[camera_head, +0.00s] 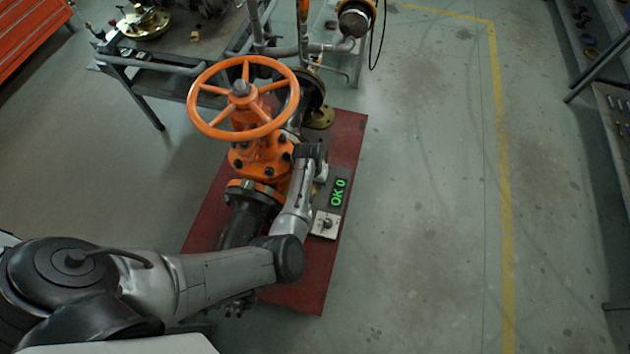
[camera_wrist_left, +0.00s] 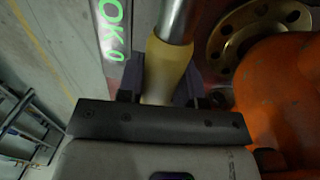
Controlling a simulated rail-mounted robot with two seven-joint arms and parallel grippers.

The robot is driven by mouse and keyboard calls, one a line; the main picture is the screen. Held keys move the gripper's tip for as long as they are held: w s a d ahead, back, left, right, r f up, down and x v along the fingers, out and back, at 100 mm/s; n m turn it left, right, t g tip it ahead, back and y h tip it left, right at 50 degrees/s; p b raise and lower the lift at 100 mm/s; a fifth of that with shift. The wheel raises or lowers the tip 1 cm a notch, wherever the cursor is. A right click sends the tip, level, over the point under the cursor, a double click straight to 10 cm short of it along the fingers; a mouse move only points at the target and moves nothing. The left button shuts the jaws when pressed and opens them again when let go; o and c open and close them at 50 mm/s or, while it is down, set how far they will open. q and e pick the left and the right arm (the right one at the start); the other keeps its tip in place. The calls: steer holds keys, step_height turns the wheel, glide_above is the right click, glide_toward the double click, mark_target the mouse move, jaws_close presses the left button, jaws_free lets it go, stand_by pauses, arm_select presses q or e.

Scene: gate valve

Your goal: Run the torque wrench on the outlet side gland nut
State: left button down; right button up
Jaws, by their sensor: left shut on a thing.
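The orange gate valve (camera_head: 262,152) with its orange handwheel (camera_head: 244,98) stands on a red base plate. My left gripper (camera_head: 317,165) is beside the valve body, on its right side in the head view. In the left wrist view, my left gripper (camera_wrist_left: 160,85) is shut on the yellow grip of the torque wrench (camera_wrist_left: 166,68). The wrench's bright metal shaft runs up out of that view, and its head is out of view. The gland nuts cannot be made out, so contact with a nut cannot be told. My right gripper is not in view.
A dark display (camera_head: 338,192) shows green "OK 0" beside my left forearm. A pale plate with a knob (camera_head: 325,224) sits below it on the red base plate (camera_head: 308,284). Pipework and a bench (camera_head: 170,62) stand behind.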

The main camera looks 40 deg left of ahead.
arm_select(q)
steer(key=shift+f+b, duration=1.1)
steer(key=shift+f, duration=0.95)
steer(key=c, duration=0.9)
jaws_free()
steer(key=shift+w, duration=0.1)
steer(key=shift+o, duration=1)
steer(key=shift+f, duration=0.15)
